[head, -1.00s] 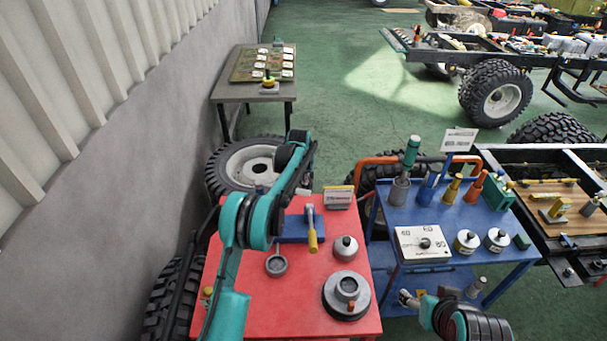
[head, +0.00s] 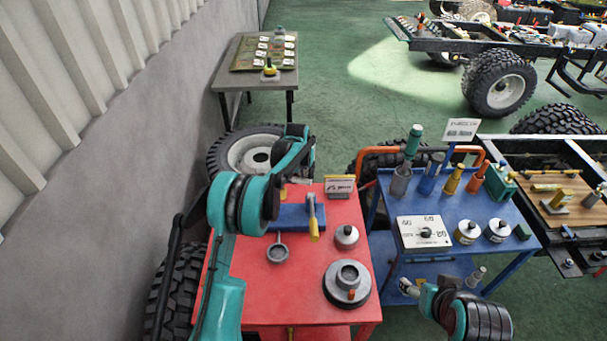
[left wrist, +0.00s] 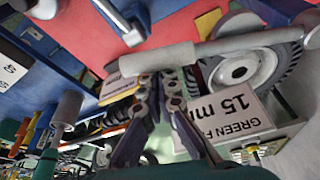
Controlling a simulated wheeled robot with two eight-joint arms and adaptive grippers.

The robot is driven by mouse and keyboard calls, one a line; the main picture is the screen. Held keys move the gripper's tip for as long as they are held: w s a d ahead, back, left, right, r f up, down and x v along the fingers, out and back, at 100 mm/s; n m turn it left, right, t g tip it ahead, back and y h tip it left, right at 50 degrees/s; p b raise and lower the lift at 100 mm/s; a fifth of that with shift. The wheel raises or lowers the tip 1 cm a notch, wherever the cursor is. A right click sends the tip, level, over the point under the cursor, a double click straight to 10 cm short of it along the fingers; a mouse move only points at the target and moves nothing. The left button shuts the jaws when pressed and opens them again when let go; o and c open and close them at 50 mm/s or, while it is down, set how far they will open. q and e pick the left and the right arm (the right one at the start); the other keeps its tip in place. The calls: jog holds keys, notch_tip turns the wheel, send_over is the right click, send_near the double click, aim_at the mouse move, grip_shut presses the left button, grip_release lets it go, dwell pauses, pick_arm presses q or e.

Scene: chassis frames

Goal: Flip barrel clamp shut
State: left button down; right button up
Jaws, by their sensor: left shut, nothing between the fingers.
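The clamp's blue base (head: 290,215) sits on the red table. A grey lever with a yellow grip (head: 314,236) lies across it towards the front. My left gripper (head: 301,181) is at the far edge of the base, partly hidden by my arm. In the left wrist view its fingers (left wrist: 160,82) are together and empty. A grey bar (left wrist: 155,60) crosses just beyond the fingertips; I cannot tell whether they touch. Its link to the clamp is unclear. My right gripper (head: 408,288) is low beside the blue cart; its jaws are too small to read.
The red table (head: 300,300) also holds a grey ring with a handle (head: 277,253), a grey weight (head: 346,236) and a round flanged part (head: 347,284). A sign (head: 340,186) stands behind. The blue cart (head: 460,262) is at the right, the wall at the left.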

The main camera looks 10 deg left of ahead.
pick_arm(q)
jog(key=shift+s+m, duration=0.4)
jog(key=shift+s, duration=0.25)
jog(key=s+a+m+g+h+b, duration=0.1)
jog(key=s+a+m+b, duration=0.1)
jog(key=s+a+m, duration=0.3)
jog(key=s+a+m+g+h+b, duration=0.1)
jog(key=s+a+m+b, duration=0.1)
jog(key=s+a+m, duration=0.4)
jog(key=s, duration=0.4)
jog(key=shift+s+h+b, duration=0.35)
jog(key=shift+s+h, duration=0.05)
jog(key=shift+a, duration=0.15)
jog(key=w+d+f+b, duration=0.1)
jog(key=d, duration=0.3)
jog(key=w+p+v, duration=0.1)
jog(key=p+v, duration=0.1)
jog(key=v, duration=0.8)
jog(key=shift+s+r, duration=0.15)
